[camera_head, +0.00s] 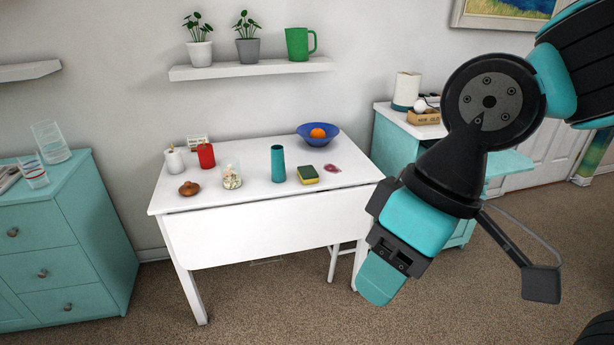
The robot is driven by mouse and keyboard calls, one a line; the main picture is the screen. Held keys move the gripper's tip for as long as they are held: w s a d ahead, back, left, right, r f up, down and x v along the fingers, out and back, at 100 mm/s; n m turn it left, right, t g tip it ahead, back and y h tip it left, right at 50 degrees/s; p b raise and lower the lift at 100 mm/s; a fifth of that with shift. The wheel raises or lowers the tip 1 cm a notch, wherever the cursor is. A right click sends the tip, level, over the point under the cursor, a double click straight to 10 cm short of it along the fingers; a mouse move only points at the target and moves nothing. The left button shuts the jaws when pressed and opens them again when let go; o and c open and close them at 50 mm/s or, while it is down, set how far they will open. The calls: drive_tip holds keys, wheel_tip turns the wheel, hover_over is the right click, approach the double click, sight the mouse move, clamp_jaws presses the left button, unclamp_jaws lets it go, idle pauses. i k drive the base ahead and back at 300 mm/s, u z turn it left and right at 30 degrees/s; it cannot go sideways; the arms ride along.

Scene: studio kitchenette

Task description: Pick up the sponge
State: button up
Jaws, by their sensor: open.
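The sponge (308,175) is a small yellow and green block lying on the white table (230,209), right of the table's middle. It stands clear in view, with a teal cylinder to its left and a pink item to its right. My gripper (379,280) is at the right, nearer the camera, in front of the table's right side. It points downward, is open, and is apart from the sponge. Nothing shows between its fingers, though the fingertips largely overlap in this view.
The teal cylinder (278,164), the pink item (332,168), a blue bowl (318,139) with an orange (317,133), a glass jar (231,176), red (206,155) and white candles (174,160) share the table. A teal dresser (62,235) stands left. Carpet is open in front.

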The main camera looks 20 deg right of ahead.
sight(308, 175)
drive_tip(key=u, duration=0.45)
drive_tip(key=i, duration=1.85)
drive_tip(key=z, duration=0.5)
